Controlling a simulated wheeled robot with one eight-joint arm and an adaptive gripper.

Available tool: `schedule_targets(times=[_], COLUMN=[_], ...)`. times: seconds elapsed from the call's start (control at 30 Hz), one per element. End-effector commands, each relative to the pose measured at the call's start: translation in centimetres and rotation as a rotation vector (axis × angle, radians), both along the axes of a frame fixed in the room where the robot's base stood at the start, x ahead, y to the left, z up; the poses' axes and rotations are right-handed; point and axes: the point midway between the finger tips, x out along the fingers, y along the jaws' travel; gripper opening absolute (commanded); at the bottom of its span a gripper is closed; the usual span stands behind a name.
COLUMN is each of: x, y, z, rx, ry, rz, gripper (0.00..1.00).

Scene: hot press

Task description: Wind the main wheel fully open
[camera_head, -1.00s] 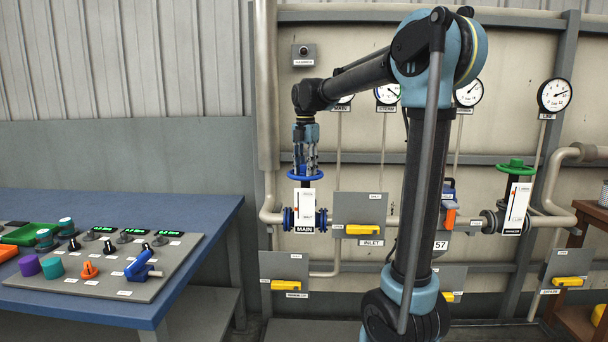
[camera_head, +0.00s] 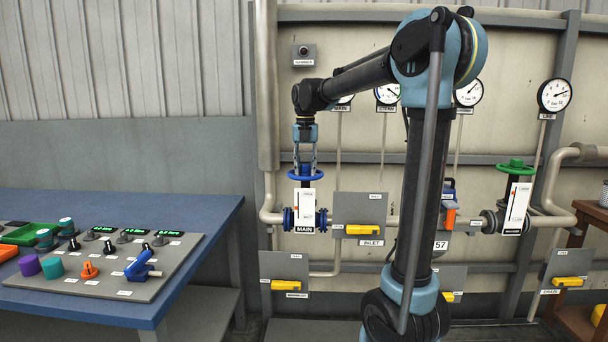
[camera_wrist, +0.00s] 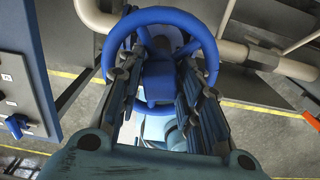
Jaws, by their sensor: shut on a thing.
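The main wheel is a blue handwheel (camera_head: 305,175) lying flat on top of the valve with the MAIN label (camera_head: 304,230). In the wrist view the blue wheel (camera_wrist: 160,22) fills the upper middle, with its hub and stem below. My gripper (camera_head: 305,168) points straight down at the wheel from above.
A panel with a yellow INLET handle (camera_head: 360,229) is close right of the valve. A green handwheel (camera_head: 516,166) is farther right. The blue bench (camera_head: 215,212) with a control panel (camera_head: 180,265) stands at left. Pipes run along the wall.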

Motion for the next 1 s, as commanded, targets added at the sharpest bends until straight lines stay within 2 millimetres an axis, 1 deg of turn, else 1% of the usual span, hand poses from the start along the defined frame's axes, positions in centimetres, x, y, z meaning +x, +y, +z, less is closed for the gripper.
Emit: schedule_targets(times=[0.2, 0.3, 0.57, 0.6, 0.63, 0.67, 1.0], x=[-0.18, -0.18, -0.16, -0.16, -0.15, -0.14, -0.03], y=[0.07, 0.07, 0.08, 0.08, 0.08, 0.08, 0.03], z=[-0.02, -0.02, -0.01, -0.01, -0.01, -0.01, -0.01], rx=[0.002, 0.003, 0.003, 0.003, 0.003, 0.002, 0.002], ry=[0.004, 0.004, 0.003, 0.003, 0.003, 0.003, 0.001], rz=[0.207, 0.26, 0.275, 0.275, 0.275, 0.274, 0.268], gripper=[0.12, 0.12, 0.12, 0.4, 0.47, 0.5, 0.5])
